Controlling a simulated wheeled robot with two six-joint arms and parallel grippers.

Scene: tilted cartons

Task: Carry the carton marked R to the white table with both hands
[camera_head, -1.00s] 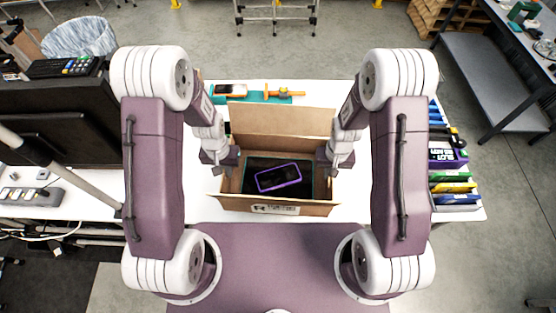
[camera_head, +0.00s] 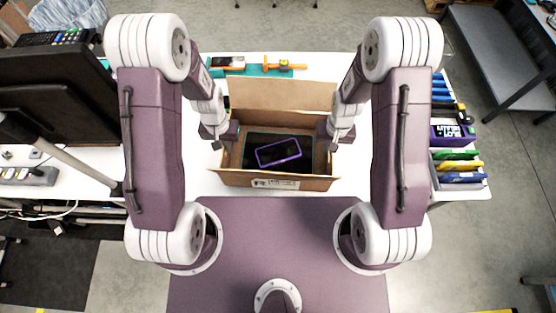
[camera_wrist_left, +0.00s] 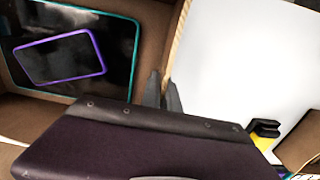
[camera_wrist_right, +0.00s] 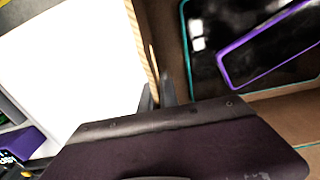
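The open brown carton (camera_head: 275,184) has a label with a dark mark like an R on its front wall. It is over the white table (camera_head: 352,188), near its front edge; I cannot tell whether it touches the top. Inside lie a dark teal-edged tablet (camera_head: 240,152) and a purple-edged phone (camera_head: 278,153). My left gripper (camera_head: 219,143) is at the carton's left wall, and in its wrist view the fingers (camera_wrist_left: 162,92) straddle the wall edge. My right gripper (camera_head: 334,142) is at the right wall, its fingers (camera_wrist_right: 158,92) closed around that edge.
A teal tray with orange tools (camera_head: 284,67) lies behind the carton. Colored folders (camera_head: 458,166) and a purple box (camera_head: 452,134) stand on the right. A black monitor (camera_head: 50,95) is on the left. White tabletop is bare on either side of the carton.

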